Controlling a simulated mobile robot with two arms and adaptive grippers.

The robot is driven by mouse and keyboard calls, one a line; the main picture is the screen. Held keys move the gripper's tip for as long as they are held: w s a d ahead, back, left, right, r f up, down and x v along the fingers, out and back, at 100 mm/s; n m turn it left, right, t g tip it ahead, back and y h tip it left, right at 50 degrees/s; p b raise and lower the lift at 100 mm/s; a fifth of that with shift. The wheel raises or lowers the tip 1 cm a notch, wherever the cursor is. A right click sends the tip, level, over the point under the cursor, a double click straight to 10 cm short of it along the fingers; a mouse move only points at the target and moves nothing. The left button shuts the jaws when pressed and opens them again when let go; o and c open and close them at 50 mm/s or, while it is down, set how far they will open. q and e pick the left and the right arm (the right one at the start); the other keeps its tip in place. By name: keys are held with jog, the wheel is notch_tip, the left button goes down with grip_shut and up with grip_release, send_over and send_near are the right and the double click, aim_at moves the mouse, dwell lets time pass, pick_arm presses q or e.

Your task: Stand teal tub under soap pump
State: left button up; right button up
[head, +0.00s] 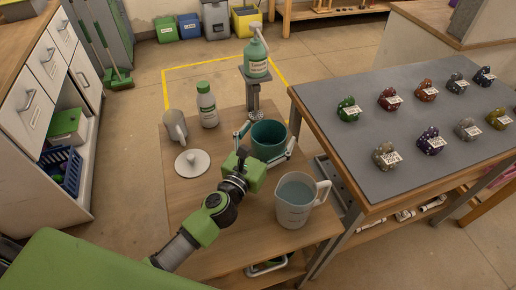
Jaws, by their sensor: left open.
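The teal tub (269,138) stands upright on the small wooden table, near its right edge. The soap pump (256,58) is a green bottle with a pump head, held up on a metal stand (252,92) just behind the tub. My left gripper (264,140) reaches in from the front, its two thin fingers spread around the tub, one on the left side and one on the right. It is open; I cannot tell whether the fingers touch the tub wall. My right gripper is not in view.
A measuring jug (294,205) of liquid stands close in front of the tub. A round white lid (193,163), a grey mug (175,126) and a white bottle (207,105) stand to the left. A grey-topped table (400,150) with several tagged items is on the right.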

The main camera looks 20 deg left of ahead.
pick_arm(q)
jog(key=s, duration=0.3)
jog(key=s+a+b, duration=0.1)
jog(key=s, duration=0.2)
jog(key=s+a, duration=0.1)
jog(key=s, duration=0.3)
jog(key=shift+s+f, duration=0.1)
jog(key=shift+f, duration=0.1)
jog(key=shift+s+a+r+b, duration=0.15)
jog(key=shift+s+b, duration=0.2)
jog(key=shift+s, duration=0.3)
